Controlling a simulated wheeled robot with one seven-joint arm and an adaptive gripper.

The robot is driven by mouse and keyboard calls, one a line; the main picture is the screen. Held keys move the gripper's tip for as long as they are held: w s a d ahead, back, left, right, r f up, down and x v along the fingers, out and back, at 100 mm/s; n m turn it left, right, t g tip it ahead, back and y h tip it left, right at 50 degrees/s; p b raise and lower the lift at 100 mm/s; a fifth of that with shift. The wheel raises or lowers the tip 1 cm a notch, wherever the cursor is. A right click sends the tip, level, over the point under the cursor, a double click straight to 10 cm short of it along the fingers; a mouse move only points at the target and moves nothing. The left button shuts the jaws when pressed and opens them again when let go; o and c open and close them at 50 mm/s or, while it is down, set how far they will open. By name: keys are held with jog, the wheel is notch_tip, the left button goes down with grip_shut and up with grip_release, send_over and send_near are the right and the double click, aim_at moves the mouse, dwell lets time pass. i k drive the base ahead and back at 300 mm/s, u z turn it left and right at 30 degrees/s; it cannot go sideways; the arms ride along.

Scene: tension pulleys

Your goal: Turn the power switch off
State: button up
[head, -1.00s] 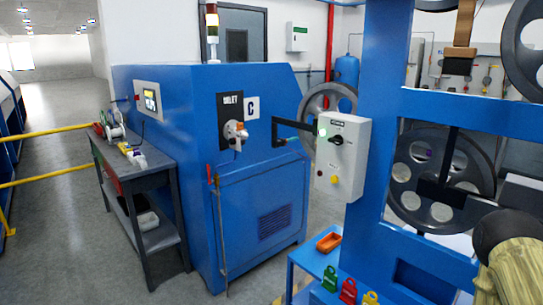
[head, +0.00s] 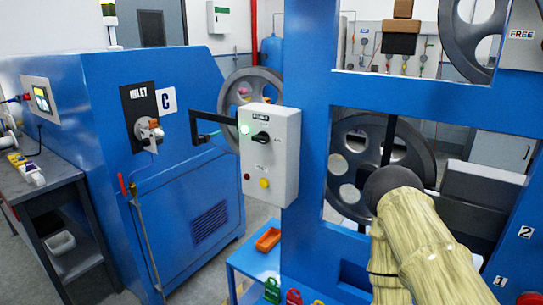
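A light grey control box (head: 271,152) is mounted on the left side of the blue frame post. A yellow button (head: 264,183) and a small red button (head: 247,177) are below. The labels are too small to read surely. My arm shows at lower right in a pale yellow sleeve with a dark rounded joint, to the right of the box and apart from it in the picture. My gripper's fingers are not visible.
The blue frame post (head: 308,120) rises right of the box. A blue shelf (head: 255,262) below holds an orange tray (head: 268,240) and colored padlock tags (head: 272,290).

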aim_at(262, 137)
jog(key=k, duration=0.5)
jog(key=z, duration=2.75)
jog(key=k, duration=1)
jog(key=u, duration=2.8)
